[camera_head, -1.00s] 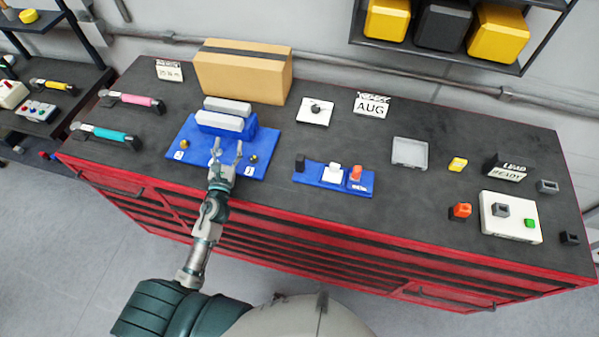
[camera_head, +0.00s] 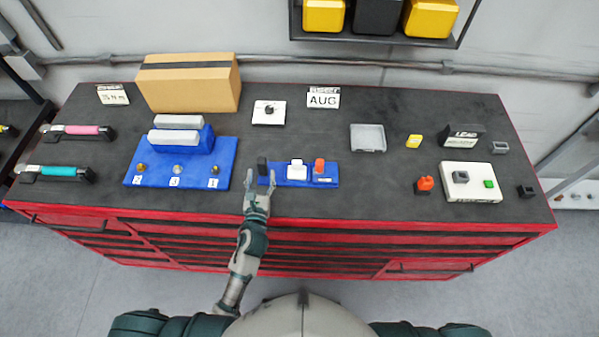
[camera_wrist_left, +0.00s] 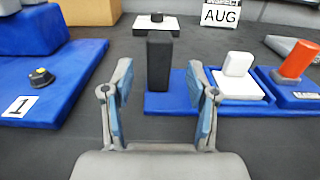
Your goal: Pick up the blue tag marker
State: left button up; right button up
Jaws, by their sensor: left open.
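A low blue holder (camera_head: 308,182) stands near the front middle of the bench, and it also shows in the left wrist view (camera_wrist_left: 170,104). A dark upright block (camera_head: 262,165) is at its left end, with a white piece (camera_head: 297,169) and an orange piece (camera_head: 319,166) to its right. I cannot tell which item is the blue tag marker. My left gripper (camera_head: 259,178) is open and empty, just in front of the dark block. In the left wrist view the dark block (camera_wrist_left: 159,62) shows between and beyond the fingers, apart from them. My right gripper is not in view.
A larger blue board (camera_head: 222,178) with knobs and grey-white blocks lies to the left. A cardboard box (camera_head: 190,90) stands behind it. A grey tray (camera_head: 368,138), a yellow block (camera_head: 414,141) and a white panel (camera_head: 462,192) are to the right. The bench before the tray is clear.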

aim_at(262, 170)
pick_arm(q)
jog(key=w, duration=0.4)
jog(key=shift+w+d+f, duration=0.15)
jog(key=shift+w+f, duration=0.05)
jog(key=shift+w, duration=0.2)
jog(key=shift+s+a, duration=0.1)
jog(key=shift+a, duration=0.1)
jog(key=c, duration=0.4)
jog(key=shift+r, duration=0.1)
grip_shut()
